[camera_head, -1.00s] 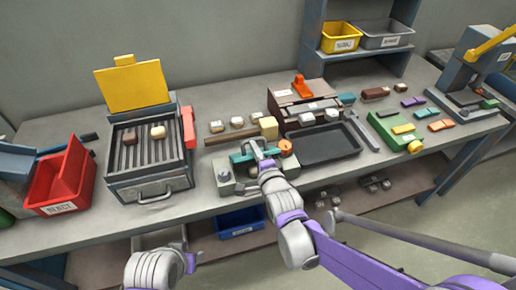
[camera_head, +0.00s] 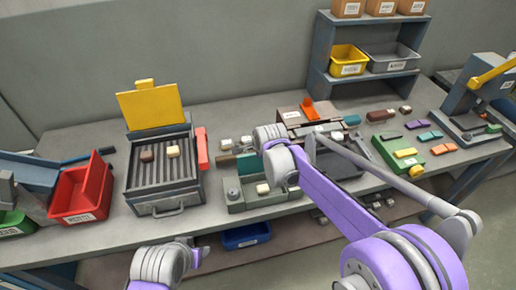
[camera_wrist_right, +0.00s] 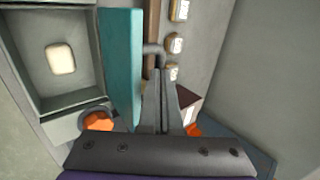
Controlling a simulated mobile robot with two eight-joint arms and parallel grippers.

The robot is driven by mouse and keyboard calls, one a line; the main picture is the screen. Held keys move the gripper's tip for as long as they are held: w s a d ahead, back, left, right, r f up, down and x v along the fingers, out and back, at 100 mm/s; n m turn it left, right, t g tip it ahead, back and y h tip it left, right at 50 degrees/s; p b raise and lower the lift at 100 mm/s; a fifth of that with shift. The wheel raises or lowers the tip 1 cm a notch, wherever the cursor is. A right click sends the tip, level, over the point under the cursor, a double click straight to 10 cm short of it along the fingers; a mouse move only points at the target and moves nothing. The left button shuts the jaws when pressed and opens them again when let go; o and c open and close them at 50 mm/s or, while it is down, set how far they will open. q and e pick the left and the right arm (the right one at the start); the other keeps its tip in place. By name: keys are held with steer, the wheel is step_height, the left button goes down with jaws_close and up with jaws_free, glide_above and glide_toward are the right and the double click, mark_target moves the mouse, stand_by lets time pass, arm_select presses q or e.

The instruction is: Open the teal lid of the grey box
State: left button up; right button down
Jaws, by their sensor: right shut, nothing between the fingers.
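The grey box (camera_head: 238,207) stands near the bench's front edge in the head view, with a pale block (camera_head: 263,189) inside. Its teal lid (camera_head: 248,162) is raised at the back of the box. In the right wrist view the lid (camera_wrist_right: 122,65) stands edge-up beside the open box (camera_wrist_right: 92,75), and the pale block (camera_wrist_right: 60,58) lies in the cavity. In the head view my right arm hides this gripper.
A ribbed tray with a raised yellow lid (camera_head: 150,107) and a red bin (camera_head: 80,195) stand to the left. Small blocks (camera_head: 226,144) lie behind the box. An orange knob (camera_wrist_right: 98,121) sits at the box's end.

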steer(key=shift+w+a+f, duration=0.1)
steer(key=shift+w, duration=0.3)
stand_by(0.4)
